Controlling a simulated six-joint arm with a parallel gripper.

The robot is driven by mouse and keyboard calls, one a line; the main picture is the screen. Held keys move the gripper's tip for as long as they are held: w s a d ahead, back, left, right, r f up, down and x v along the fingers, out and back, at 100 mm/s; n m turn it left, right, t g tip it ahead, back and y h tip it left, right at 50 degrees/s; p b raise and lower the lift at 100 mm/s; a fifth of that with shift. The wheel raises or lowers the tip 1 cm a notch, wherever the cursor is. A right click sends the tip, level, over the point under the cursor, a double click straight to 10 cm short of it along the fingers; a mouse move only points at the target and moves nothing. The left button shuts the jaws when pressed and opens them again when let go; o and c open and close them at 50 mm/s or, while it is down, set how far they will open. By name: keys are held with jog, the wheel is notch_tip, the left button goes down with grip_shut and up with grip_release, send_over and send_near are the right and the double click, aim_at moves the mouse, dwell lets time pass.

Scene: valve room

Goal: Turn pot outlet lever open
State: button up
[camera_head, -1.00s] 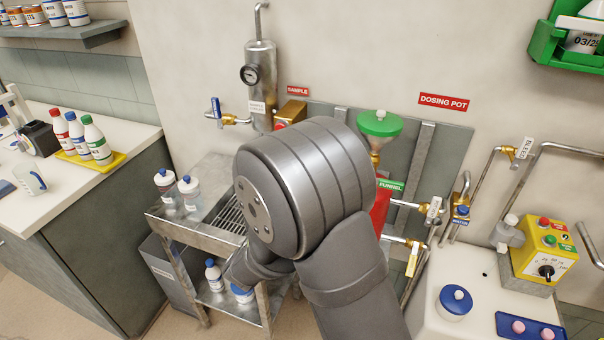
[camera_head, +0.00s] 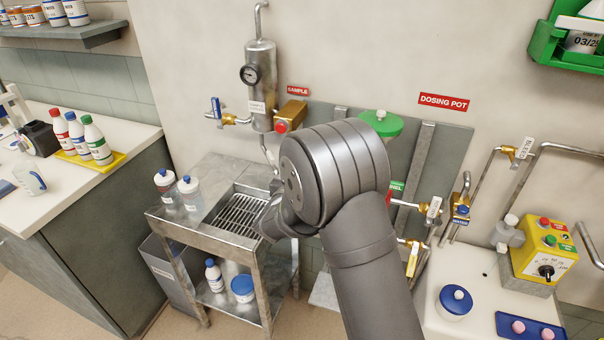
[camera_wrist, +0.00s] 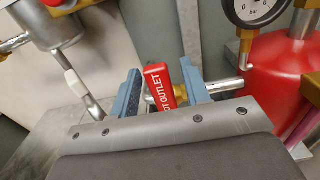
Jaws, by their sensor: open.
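The red lever marked "OUTLET" (camera_wrist: 158,85) shows in the wrist view, its first word partly cut off. It stands between the two blue-grey fingers of my gripper (camera_wrist: 160,70), which is open around it with a gap on the left. A brass valve body (camera_wrist: 180,92) and a silver pipe (camera_wrist: 222,87) lie behind and to the right of the lever. The pipe runs towards the red dosing pot (camera_wrist: 268,85). In the head view my arm hides the lever, my gripper and most of the pot.
A pressure gauge (camera_wrist: 258,8) sits close at upper right in the wrist view. In the head view a green funnel (camera_head: 380,122) rises behind my arm. A steel sink stand (camera_head: 222,215) with bottles is at left, and a steel sample cooler (camera_head: 261,80) hangs on the wall.

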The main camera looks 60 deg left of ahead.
grip_shut()
jog(key=shift+w+d, duration=0.1)
jog(key=w+d+f+m, duration=0.5)
jog(key=f+m, duration=0.2)
jog(key=m, duration=1.1)
jog(key=shift+f, duration=0.3)
dwell(0.5)
grip_release()
